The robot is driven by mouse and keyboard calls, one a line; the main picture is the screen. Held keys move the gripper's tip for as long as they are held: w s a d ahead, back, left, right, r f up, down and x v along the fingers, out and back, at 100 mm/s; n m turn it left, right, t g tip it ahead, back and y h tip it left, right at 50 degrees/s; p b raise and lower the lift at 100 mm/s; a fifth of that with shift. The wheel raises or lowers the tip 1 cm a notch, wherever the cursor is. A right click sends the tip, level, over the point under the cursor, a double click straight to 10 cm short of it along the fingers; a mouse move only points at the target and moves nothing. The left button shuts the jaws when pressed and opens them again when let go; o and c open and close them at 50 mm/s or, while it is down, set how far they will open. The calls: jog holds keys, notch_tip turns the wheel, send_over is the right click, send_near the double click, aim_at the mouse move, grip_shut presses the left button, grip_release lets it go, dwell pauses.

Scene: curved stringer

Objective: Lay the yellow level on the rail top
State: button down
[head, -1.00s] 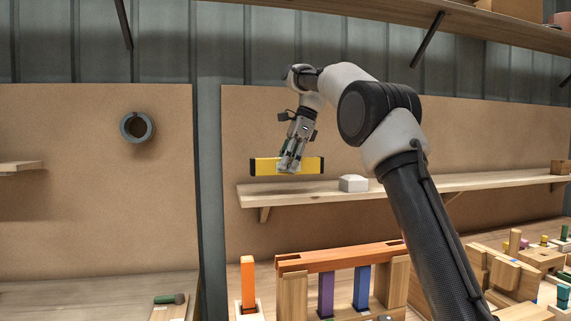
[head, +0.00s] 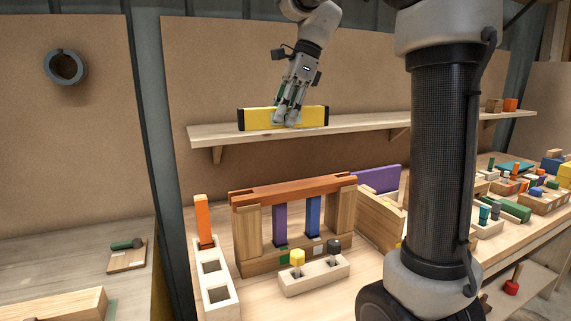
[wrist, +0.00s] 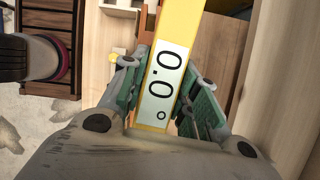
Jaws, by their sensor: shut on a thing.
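The yellow level (head: 258,118) is a long bar with black ends, held roughly horizontal in front of the wall shelf in the head view. My gripper (head: 288,118) is shut on its middle, with the fingers pointing down. In the wrist view the level (wrist: 178,40) runs between the fingers and its display reads 0.0°. The rail is the orange-brown beam (head: 290,188) lying across wooden posts on the bench, with a purple and a blue upright beneath it. The level is above and behind the rail in the picture, apart from it.
The wall shelf (head: 205,133) runs behind the level. On the bench, a white block with holes and an orange peg (head: 203,218) stands left of the rail. A pale block with yellow and dark knobs (head: 315,276) lies in front. Several coloured parts fill the right side.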

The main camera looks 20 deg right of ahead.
aim_at(299, 126)
jog(key=s+d+f, duration=0.2)
jog(key=d+f, duration=0.1)
jog(key=shift+f, duration=0.1)
jog(key=shift+n, duration=0.8)
notch_tip(299, 126, down, 6)
jog(key=shift+s+a+f, duration=0.1)
jog(key=shift+f, duration=2.4)
jog(key=shift+f, duration=0.15)
jog(key=c, duration=1.1)
grip_release()
